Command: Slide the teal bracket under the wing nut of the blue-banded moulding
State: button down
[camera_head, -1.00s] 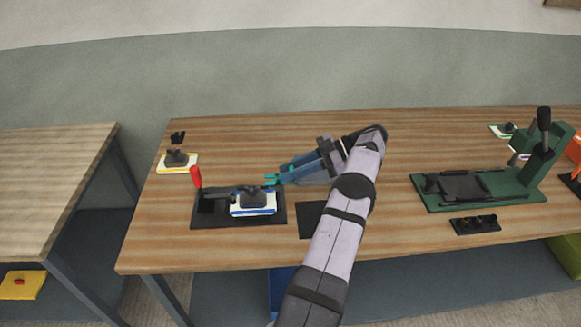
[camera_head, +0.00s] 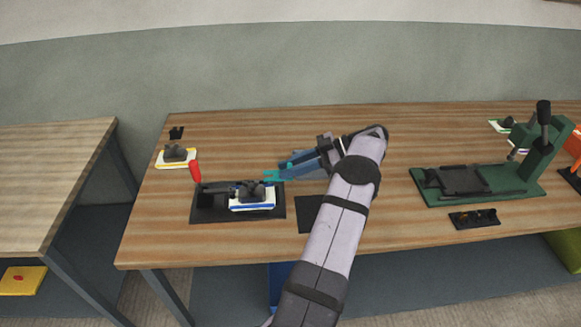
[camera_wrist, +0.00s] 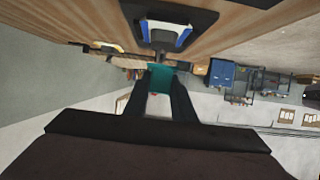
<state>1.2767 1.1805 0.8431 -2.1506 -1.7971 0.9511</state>
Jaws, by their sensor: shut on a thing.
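The blue-banded moulding (camera_head: 252,205) is white with a blue edge and sits on a black clamp base (camera_head: 210,216) with a red handle (camera_head: 195,172). It also shows at the top of the wrist view (camera_wrist: 182,36). Its dark top fitting (camera_head: 251,190) is too small for me to make out the wing nut. My gripper (camera_head: 288,172) comes from the right and is shut on the teal bracket (camera_head: 274,176), which projects left from the fingertips toward the moulding. In the wrist view the bracket (camera_wrist: 159,79) lies between the two fingers. I cannot tell whether it touches the fitting.
A yellow-banded moulding (camera_head: 176,156) lies at the back left, near a small black part (camera_head: 176,132). A dark mat (camera_head: 310,214) lies right of the clamp base. A green press (camera_head: 480,185) stands at the right, with a black tray (camera_head: 474,218) before it. The back middle is clear.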

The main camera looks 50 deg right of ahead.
jog(key=shift+w+a+f+b, duration=0.2)
jog(key=shift+f+b, duration=0.2)
jog(key=shift+f, duration=0.4)
jog(key=shift+w+a+f+b, duration=0.25)
jog(key=shift+f+b, duration=0.15)
jog(key=shift+f, duration=0.45)
jog(key=shift+w+a+f+b, duration=0.2)
jog(key=shift+f+b, duration=0.2)
jog(key=shift+f, duration=0.4)
jog(key=shift+f, duration=0.25)
jog(key=shift+w+a+p, duration=0.7)
jog(key=shift+w+a, duration=0.6)
jog(key=shift+w, duration=0.05)
dwell(1.4)
jog(key=shift+w+a+f, duration=0.1)
jog(key=shift+w+a, duration=0.15)
jog(key=shift+a, duration=0.05)
dwell(1.0)
jog(key=c, duration=1.4)
grip_release()
jog(key=b+v, duration=0.2)
jog(key=v, duration=0.4)
jog(key=shift+s+d, duration=0.1)
jog(key=shift+d, duration=0.05)
jog(key=shift+s+d+r, duration=0.3)
jog(key=shift+s, duration=0.05)
